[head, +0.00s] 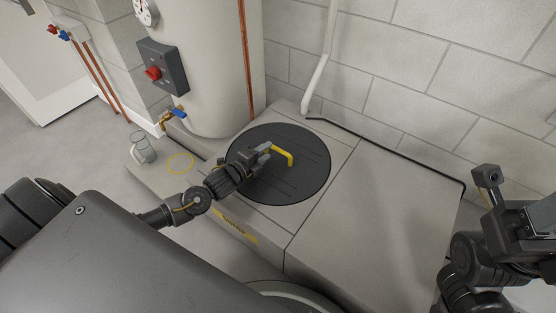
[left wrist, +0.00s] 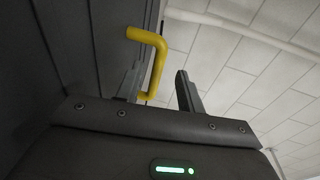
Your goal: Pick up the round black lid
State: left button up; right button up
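The round black lid (head: 305,182) lies flat on the pale grey plinth (head: 365,210) in the head view. A yellow bar handle (head: 284,154) stands up from it. My left gripper (head: 266,150) is over the lid, right at the handle, and hides part of the lid. In the left wrist view its two fingers (left wrist: 160,90) are apart. The yellow handle (left wrist: 158,60) shows between them, nearer the left finger; I cannot tell whether it touches. My right gripper (head: 497,190) is at the right edge, away from the lid; its fingertips are not clear.
A large pale tank (head: 210,60) with a red-knobbed control box (head: 162,67) stands behind the lid to the left. A clear jug (head: 143,147) and a yellow ring marking (head: 180,163) are left of the lid. A block wall (head: 430,80) closes the back. The plinth's right part is clear.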

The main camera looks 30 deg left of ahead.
aim_at(274, 148)
pick_arm(q)
jog(key=b+x, duration=0.1)
jog(key=x, duration=0.1)
jog(key=b+x, duration=0.1)
jog(key=shift+w+d+f+b, duration=0.25)
jog(key=shift+w+d+b, duration=0.05)
jog(key=shift+d, duration=0.05)
jog(key=shift+w+d, duration=0.15)
jog(key=shift+w, duration=0.4)
jog(key=shift+c, duration=0.5)
jog(key=c, duration=0.7)
grip_shut()
jog(key=shift+r, duration=0.2)
